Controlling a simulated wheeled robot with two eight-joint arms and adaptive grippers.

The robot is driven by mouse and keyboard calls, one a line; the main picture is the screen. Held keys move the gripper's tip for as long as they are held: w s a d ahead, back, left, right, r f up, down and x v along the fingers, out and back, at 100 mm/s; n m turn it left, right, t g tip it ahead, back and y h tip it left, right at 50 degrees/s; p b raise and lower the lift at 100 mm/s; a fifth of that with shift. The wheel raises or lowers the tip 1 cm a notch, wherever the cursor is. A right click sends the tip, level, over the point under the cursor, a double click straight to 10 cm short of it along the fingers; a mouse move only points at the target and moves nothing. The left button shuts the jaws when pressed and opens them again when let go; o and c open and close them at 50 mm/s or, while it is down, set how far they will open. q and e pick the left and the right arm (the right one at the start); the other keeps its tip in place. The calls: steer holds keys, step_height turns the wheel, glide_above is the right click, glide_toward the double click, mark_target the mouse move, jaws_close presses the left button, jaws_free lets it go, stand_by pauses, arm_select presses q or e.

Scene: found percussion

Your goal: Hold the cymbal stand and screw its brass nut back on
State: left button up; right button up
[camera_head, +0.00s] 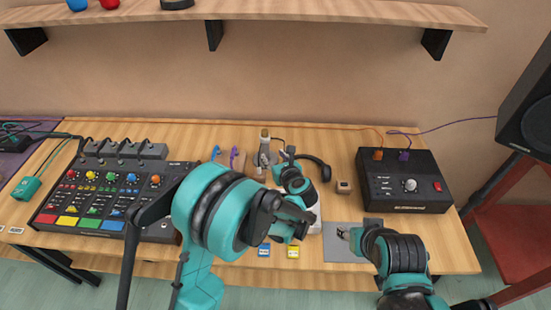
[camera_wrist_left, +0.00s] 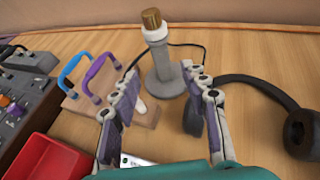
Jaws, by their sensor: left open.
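The grey cymbal stand (camera_wrist_left: 166,75) stands upright on the table, with a round base and a white collar. A brass piece (camera_wrist_left: 151,18), apparently the nut, tops it; whether it is threaded on, I cannot tell. In the head view the stand (camera_head: 264,154) is at the back middle. My left gripper (camera_wrist_left: 160,84) is open and empty, its fingers pointing at the stand, which shows between and beyond them. In the head view my left gripper (camera_head: 277,160) is just right of the stand. My right gripper (camera_head: 343,233) is low over a grey mat (camera_head: 343,250); its finger state is unclear.
A wooden rack (camera_wrist_left: 140,134) with blue and purple loops is left of the stand. Black headphones (camera_wrist_left: 303,132) lie right. A red tray (camera_wrist_left: 48,158) is near left. A shelf (camera_head: 300,10) overhangs.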

arm_select(q)
steer(key=shift+r, duration=0.1)
step_height(320, 180, up, 17)
steer(key=a+m+t+h, duration=0.25)
steer(key=m+t, duration=0.25)
steer(key=m, duration=0.4)
steer(key=s+d+r+m+h, duration=0.2)
steer(key=s+r+m+h, duration=0.2)
steer(key=r+m+h, duration=0.55)
steer(key=s+a+f+m+g+y, duration=0.3)
steer(key=s+a+f+m+g, duration=0.2)
steer(key=s+a+f+m, duration=0.2)
steer(key=s+a+f+m+g+y, duration=0.4)
steer(key=s+f+m, duration=0.8)
steer(key=s, duration=0.7)
steer(key=a+m+g, duration=0.1)
steer(key=a+m, duration=0.1)
steer(key=m, duration=0.1)
steer(key=shift+s+a+f+g, duration=0.25)
steer(key=shift+s+a+g, duration=0.05)
steer(key=shift+s+a, duration=0.05)
